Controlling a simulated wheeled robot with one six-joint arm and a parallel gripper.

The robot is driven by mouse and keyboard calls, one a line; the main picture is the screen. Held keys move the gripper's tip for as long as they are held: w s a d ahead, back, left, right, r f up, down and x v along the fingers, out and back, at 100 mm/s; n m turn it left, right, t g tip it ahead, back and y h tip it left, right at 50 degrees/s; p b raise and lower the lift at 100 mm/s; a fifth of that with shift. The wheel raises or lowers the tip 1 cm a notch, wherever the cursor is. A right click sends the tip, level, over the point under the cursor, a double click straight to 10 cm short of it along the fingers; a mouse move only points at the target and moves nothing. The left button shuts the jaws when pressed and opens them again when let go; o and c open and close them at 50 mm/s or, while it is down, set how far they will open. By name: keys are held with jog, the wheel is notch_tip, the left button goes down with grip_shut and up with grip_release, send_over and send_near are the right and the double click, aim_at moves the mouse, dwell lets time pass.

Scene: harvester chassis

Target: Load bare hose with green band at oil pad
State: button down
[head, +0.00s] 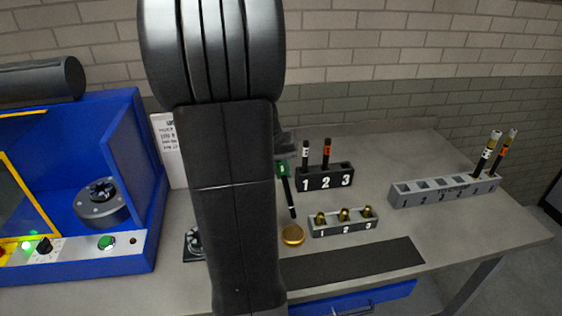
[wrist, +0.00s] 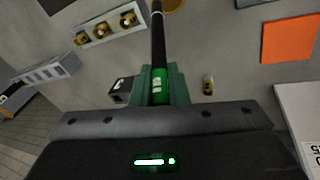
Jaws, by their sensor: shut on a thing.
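My gripper (wrist: 160,88) is shut on a black hose (wrist: 158,40) around its green band (wrist: 160,86). In the head view the hose (head: 289,196) hangs slightly tilted, with its green band (head: 282,169) at the top; my arm hides most of the gripper. The hose's lower end shows no brass fitting and is near a round amber disc (head: 292,235) on the bench, which may be the oil pad. In the wrist view the disc (wrist: 173,5) is cut off by the top edge, beside the hose's far end. I cannot tell whether they touch.
A black numbered rack (head: 334,180) holds two hoses. A grey block (head: 343,225) holds brass fittings. A long grey rack (head: 415,196) holds two hoses at its right end. A blue machine (head: 121,210) stands left. A dark mat (head: 350,264) lies at the front.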

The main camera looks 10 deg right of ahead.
jog(key=shift+b+x, duration=0.7)
jog(key=shift+x, duration=0.2)
jog(key=shift+s+a+f+b, duration=0.1)
jog(key=shift+a+f+b, duration=0.05)
jog(key=shift+f+b, duration=1.7)
jog(key=shift+f, duration=0.95)
jog(key=shift+r+p, duration=2.4)
jog(key=shift+r, duration=1.2)
jog(key=shift+f, duration=0.1)
